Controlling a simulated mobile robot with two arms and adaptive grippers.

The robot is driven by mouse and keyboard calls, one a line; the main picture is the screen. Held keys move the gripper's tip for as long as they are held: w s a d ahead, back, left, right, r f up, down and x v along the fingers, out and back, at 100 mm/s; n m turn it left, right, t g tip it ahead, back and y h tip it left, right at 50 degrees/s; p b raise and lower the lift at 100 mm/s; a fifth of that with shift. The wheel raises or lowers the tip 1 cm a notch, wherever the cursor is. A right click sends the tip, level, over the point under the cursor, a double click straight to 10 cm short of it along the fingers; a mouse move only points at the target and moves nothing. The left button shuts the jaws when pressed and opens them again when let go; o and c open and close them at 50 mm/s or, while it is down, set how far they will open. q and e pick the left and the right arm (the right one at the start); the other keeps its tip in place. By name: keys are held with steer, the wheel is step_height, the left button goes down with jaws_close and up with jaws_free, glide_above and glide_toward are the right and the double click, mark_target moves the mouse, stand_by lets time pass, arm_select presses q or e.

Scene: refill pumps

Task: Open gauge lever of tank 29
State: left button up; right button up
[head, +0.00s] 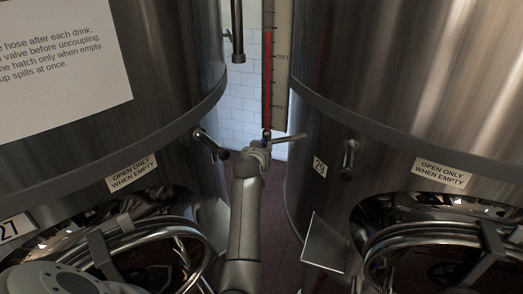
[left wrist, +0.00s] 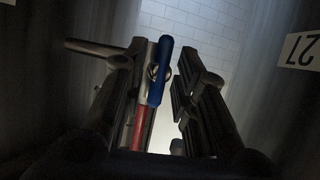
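Between the tanks hangs a gauge (head: 268,80) with a red column. A dark blue piece at its foot (head: 267,133) shows as a blue handle (left wrist: 160,70) in the left wrist view. A thin grey rod (head: 290,138) sticks out to the right there; a dark rod (left wrist: 92,47) also shows in the wrist view. My left gripper (head: 262,149) is at the gauge's foot, its fingers apart around the blue handle, closer to one finger. My right gripper is out of view.
Tank 27 (head: 150,60) stands close on the left, leaving a narrow gap with a white tiled wall (head: 240,110). Valve handles jut from tank 27 (head: 207,141) and tank 29 (head: 348,160). Round hatches with metal bars are below, including one on the right (head: 440,240).

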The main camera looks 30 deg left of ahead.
arm_select(q)
steer(key=shift+r, duration=0.2)
step_height(320, 180, up, 10)
steer(key=shift+f, duration=0.15)
stand_by(0.4)
stand_by(0.4)
